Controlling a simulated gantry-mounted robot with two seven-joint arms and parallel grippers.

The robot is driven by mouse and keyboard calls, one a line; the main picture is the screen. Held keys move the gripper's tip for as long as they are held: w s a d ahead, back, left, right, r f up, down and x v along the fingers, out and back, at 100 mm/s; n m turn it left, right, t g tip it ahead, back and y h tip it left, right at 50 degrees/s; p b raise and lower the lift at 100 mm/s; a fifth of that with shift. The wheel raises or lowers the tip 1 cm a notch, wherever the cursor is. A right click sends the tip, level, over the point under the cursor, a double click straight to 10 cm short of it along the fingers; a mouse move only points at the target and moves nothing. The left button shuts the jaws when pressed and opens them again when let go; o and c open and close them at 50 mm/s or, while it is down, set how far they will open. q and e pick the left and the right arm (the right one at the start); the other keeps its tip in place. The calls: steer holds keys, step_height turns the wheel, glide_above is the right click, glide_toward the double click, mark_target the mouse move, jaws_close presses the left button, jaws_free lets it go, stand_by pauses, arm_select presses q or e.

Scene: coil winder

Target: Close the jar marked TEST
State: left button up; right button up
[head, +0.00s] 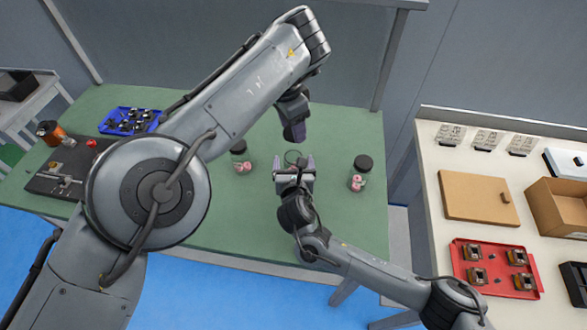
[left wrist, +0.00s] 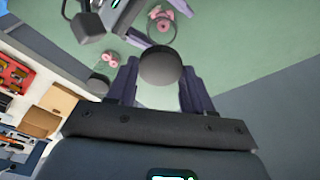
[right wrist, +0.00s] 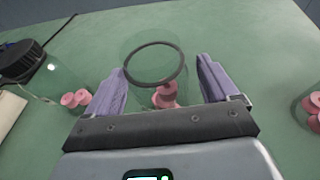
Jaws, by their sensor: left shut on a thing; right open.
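An open clear jar (right wrist: 155,85) with pink spools inside and a dark ring at its mouth stands on the green table; its rim (head: 294,157) shows in the head view. My right gripper (right wrist: 162,88) is open, with one finger on each side of this jar; I cannot tell if they touch it. My left gripper (head: 294,138) is above and behind the jar in the head view. It is shut on a round black lid (left wrist: 160,66), apart from the open jar (left wrist: 160,28) in the left wrist view. No TEST marking is readable.
Two black-lidded jars with pink spools flank the open one, one left (head: 241,158) and one right (head: 360,174). A blue tray of dark parts (head: 130,121) lies at the table's left. A side bench holds a red tray (head: 493,268) and a brown board (head: 478,197).

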steer(key=c, duration=1.5)
arm_select(q)
steer(key=shift+f, duration=2.45)
steer(key=shift+f, duration=0.15)
steer(key=shift+f, duration=0.75)
steer(key=shift+f, duration=0.55)
arm_select(e)
jaws_close()
arm_select(q)
steer(key=m, duration=0.3)
steer(key=shift+m, duration=0.3)
steer(key=m+g, duration=0.1)
steer(key=m, duration=0.2)
